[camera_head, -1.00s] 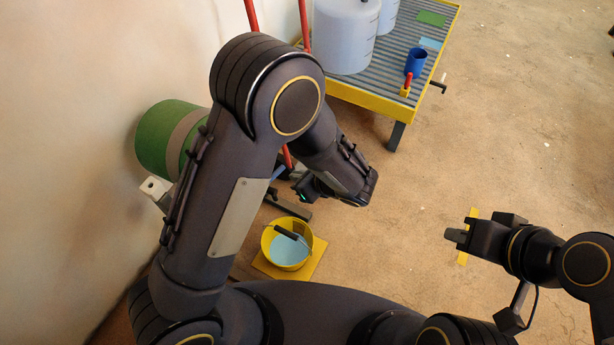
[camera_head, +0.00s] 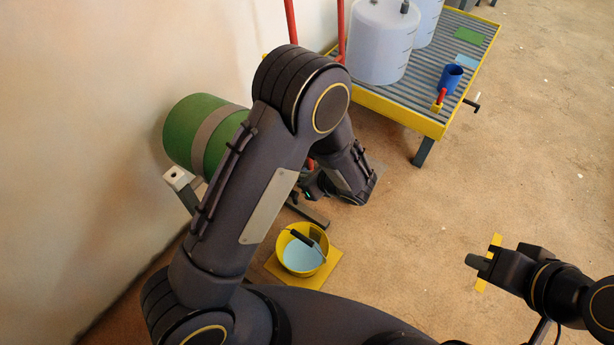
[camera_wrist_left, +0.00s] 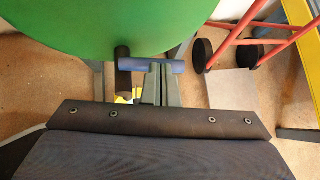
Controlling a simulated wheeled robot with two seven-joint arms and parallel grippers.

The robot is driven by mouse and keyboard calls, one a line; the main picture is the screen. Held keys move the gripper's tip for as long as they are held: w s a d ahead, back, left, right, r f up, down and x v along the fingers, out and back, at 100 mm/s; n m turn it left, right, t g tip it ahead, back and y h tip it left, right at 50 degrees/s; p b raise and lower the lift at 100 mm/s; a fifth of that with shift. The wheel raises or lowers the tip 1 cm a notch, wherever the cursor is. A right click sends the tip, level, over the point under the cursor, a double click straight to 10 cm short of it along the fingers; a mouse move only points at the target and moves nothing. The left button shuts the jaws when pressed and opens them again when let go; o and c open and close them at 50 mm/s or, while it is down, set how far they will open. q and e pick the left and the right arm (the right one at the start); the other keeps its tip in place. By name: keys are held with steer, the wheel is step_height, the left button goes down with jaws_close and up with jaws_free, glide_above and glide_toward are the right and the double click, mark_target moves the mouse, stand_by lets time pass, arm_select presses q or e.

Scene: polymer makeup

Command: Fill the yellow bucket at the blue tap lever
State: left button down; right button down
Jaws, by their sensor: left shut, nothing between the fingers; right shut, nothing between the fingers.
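The yellow bucket (camera_head: 282,246) stands on a yellow mat (camera_head: 331,267) below my left arm, with a light blue surface inside and a dark handle grip across it. The green drum (camera_head: 185,133) lies on its side by the wall, partly hidden by my left arm. In the left wrist view its dark spout (camera_wrist_left: 124,75) and the blue tap lever (camera_wrist_left: 175,67) show under the green drum end (camera_wrist_left: 110,25). My left gripper (camera_wrist_left: 160,72) is shut, its fingertips right at the lever. My right gripper (camera_head: 479,263) is shut and empty, away at the right.
A yellow strip (camera_head: 493,246) lies by my right gripper. The middle floor is clear.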

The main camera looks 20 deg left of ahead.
arm_select(q)
steer(key=shift+w+a+f+n+g, duration=0.25)
steer(key=shift+w+a+n+g, duration=0.15)
steer(key=shift+w+a, duration=0.1)
arm_select(e)
steer(key=shift+d, duration=0.1)
arm_select(q)
steer(key=shift+s+r, duration=0.1)
